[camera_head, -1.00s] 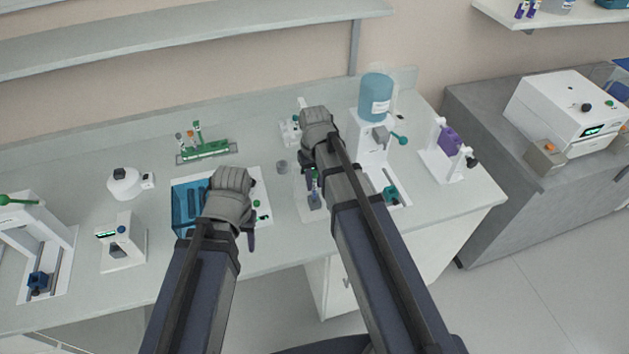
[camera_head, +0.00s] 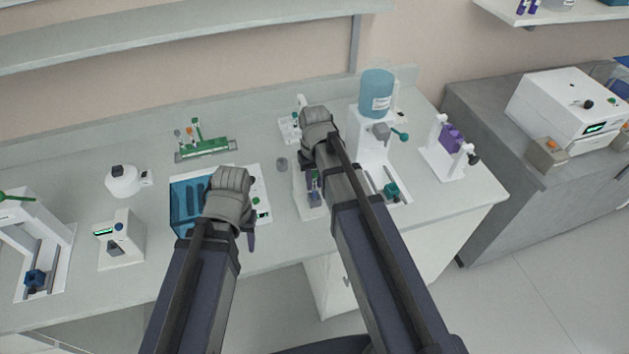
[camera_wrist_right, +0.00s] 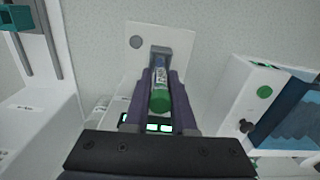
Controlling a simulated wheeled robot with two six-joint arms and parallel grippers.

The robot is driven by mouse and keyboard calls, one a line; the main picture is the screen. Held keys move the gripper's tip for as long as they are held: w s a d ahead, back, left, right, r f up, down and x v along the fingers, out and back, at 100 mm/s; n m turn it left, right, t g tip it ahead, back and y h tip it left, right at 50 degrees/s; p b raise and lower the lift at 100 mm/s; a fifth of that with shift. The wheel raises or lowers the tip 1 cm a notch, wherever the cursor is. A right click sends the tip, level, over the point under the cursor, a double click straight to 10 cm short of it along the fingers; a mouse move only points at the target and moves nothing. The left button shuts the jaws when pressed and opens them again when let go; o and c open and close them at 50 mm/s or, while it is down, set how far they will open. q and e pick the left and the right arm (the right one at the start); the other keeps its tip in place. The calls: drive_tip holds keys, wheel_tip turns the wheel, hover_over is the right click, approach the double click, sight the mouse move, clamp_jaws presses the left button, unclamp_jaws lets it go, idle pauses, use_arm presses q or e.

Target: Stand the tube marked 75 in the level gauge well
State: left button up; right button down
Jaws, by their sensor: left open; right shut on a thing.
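My right gripper (camera_wrist_right: 161,92) is shut on a green-capped tube (camera_wrist_right: 160,98). The tube has a pale label; its mark is too small to read. In the right wrist view, the tube's far end meets the grey block (camera_wrist_right: 176,53) of the level gauge well, on a white plate (camera_wrist_right: 138,59). I cannot tell how deep the end sits in it. In the head view the right gripper (camera_head: 314,185) is over this block (camera_head: 314,202), and my arm hides most of the tube. My left gripper (camera_head: 250,238) is open, in front of the blue tray, its jaws mostly hidden.
A green rack (camera_head: 207,149) with several tubes stands at the back left. A blue tray (camera_head: 183,207) lies left of the right gripper. A blue-topped dispenser (camera_head: 376,92) stands just right and behind.

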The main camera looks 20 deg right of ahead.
sight(315, 173)
drive_tip(key=shift+f, duration=0.2)
drive_tip(key=shift+f+b, duration=0.4)
drive_tip(key=shift+b, duration=0.15)
drive_tip(key=c, duration=0.7)
unclamp_jaws()
drive_tip(key=shift+o, duration=0.2)
drive_tip(key=shift+r, duration=0.1)
wheel_tip(315, 173, up, 8)
drive_tip(key=p, duration=0.7)
drive_tip(key=shift+f+p, duration=0.2)
drive_tip(key=shift+p, duration=0.15)
